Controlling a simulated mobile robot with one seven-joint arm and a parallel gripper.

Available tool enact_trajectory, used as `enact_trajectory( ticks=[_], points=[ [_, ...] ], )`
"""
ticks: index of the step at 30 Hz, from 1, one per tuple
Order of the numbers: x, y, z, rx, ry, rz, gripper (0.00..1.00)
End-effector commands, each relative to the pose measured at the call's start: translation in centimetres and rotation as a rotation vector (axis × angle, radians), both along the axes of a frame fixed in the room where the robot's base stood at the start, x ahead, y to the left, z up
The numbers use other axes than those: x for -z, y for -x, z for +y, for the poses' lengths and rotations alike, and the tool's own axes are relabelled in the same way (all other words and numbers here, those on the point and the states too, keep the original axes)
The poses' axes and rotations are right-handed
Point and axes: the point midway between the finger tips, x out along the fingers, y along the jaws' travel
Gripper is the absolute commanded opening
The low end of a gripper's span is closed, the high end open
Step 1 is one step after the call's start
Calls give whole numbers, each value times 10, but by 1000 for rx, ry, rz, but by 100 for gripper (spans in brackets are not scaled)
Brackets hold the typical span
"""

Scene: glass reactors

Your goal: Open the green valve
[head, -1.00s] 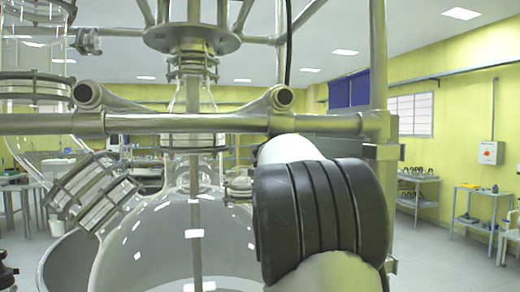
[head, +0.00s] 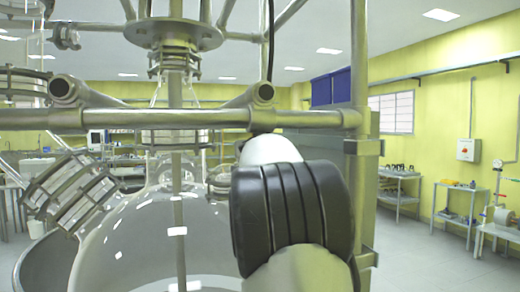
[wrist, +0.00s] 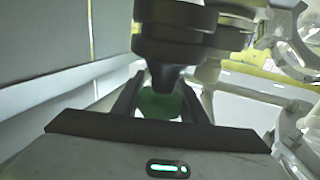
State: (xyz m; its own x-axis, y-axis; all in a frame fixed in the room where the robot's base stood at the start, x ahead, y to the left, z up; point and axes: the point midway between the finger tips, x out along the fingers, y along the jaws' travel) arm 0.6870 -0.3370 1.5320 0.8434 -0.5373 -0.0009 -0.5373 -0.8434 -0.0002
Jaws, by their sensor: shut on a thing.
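The green valve (wrist: 161,105) shows in the wrist view as a dark green rounded part, low in the middle. It sits between the two dark fingers of my gripper (wrist: 160,97), which is shut on it. A thick black round fitting (wrist: 180,35) stands just beyond and above the green part and hides some of it. How far the valve is turned cannot be told. In the head view my white and black arm fills the centre right, and neither my gripper nor the green valve shows there.
The large glass reactor vessel (head: 150,235) stands left of my arm. A horizontal metal bar (head: 200,118) crosses in front of it and joins a vertical post (head: 361,70). Side tables (head: 455,210) stand by the yellow wall. The floor (head: 425,262) at right is clear.

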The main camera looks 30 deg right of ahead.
Motion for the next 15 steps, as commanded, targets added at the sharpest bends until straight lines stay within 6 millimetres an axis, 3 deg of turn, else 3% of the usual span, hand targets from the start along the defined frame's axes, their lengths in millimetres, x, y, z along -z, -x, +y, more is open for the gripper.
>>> enact_trajectory(
  ticks=[15],
  points=[
    [9,-3,6,-316,3,-4,16]
  ],
)
